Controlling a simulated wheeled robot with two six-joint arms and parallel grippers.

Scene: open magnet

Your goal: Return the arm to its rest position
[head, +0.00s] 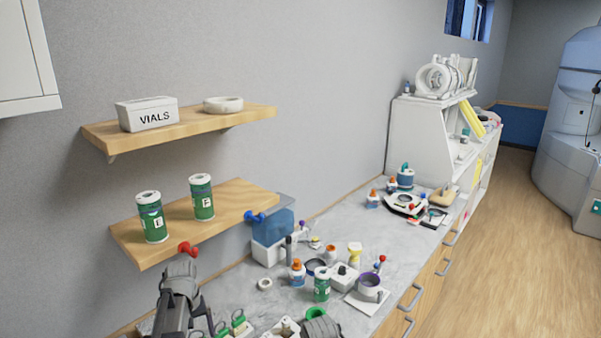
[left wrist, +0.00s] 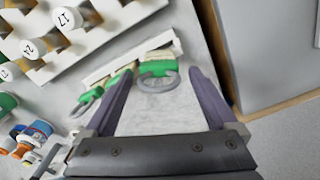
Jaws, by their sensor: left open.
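My left arm comes in from the bottom left of the head view, with the left gripper (head: 178,300) low in front of the lower shelf and over the near left end of the counter. In the left wrist view the left gripper (left wrist: 160,75) is open, its two dark fingers spread wide. A green piece with a grey ring (left wrist: 158,70) shows between and beyond the fingertips, by a white strip. I cannot tell whether a finger touches it; neither finger is closed on it.
The lower wooden shelf (head: 222,220) holds two green canisters and has red and blue pegs at its edge. The counter (head: 235,289) is crowded with jars and small parts. A white rack (left wrist: 113,27) with numbered vials lies left in the wrist view. Floor (head: 500,220) at right is clear.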

